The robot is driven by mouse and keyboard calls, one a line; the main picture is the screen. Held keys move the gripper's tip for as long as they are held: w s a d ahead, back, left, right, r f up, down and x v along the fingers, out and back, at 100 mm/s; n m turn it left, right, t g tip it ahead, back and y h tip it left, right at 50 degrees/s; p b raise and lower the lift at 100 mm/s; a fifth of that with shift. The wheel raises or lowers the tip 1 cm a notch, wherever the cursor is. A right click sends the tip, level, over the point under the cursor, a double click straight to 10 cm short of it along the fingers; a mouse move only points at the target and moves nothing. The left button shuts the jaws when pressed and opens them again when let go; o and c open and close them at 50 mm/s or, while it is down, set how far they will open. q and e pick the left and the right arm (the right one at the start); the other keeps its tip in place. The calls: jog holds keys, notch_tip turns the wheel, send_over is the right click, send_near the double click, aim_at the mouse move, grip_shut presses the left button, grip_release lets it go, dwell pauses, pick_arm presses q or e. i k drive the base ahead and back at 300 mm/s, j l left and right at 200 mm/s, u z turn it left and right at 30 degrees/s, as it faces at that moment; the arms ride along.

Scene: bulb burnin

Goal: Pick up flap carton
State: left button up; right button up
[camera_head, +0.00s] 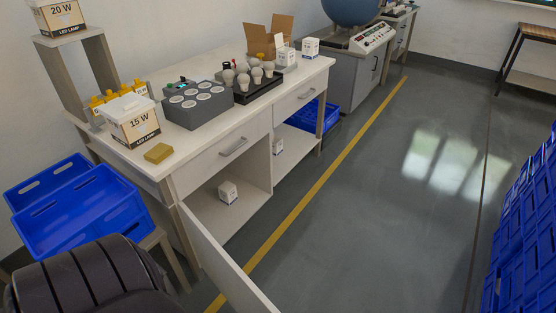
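A brown cardboard carton with raised open flaps (261,43) stands at the back of the white workbench, toward its far end. Small white boxes, one in front of it (286,55) and one to its right (310,46), hide part of its lower right side. I cannot see inside the carton. Neither of my grippers is in view.
A bulb tray (243,97), a grey socket block (200,104) and a 15 W box (133,121) stand on the workbench (182,148). A low cabinet door (225,262) stands open into the floor. Blue crates (95,208) are at left.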

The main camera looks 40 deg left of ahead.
aim_at(228, 198)
jog(key=i+l+z, duration=0.1)
jog(key=i, duration=0.35)
jog(key=i+l+z, duration=0.1)
jog(key=i+l, duration=0.2)
jog(key=i+j+u, duration=0.1)
jog(key=i+u, duration=0.7)
jog(key=u, duration=0.15)
jog(key=i+l+u, duration=0.2)
jog(key=i+u, duration=0.3)
jog(key=k, duration=0.1)
